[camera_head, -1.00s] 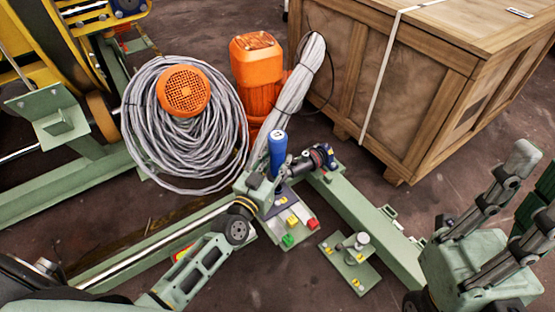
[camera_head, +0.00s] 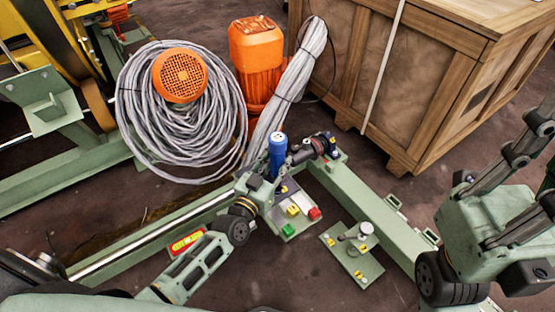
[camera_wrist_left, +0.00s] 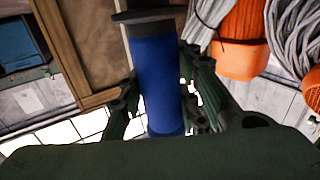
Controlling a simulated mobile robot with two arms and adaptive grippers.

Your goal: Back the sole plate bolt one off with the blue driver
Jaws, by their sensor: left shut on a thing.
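The blue driver (camera_head: 277,150) stands roughly upright in my left gripper (camera_head: 268,184). Its blue handle also fills the middle of the left wrist view (camera_wrist_left: 157,80), with dark fingers on both sides. Its lower end is hidden in the head view. A small green plate (camera_head: 368,272) with yellow bolt heads and a grey knob on top lies to the right, apart from the driver. I cannot tell which bolt is bolt one. My right gripper (camera_head: 538,165) is at the right edge, its fingers spread and nothing visible between them.
Behind are an orange motor (camera_head: 257,60), coiled grey cable (camera_head: 140,120) and a wooden crate (camera_head: 420,80). Some dark floor is clear.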

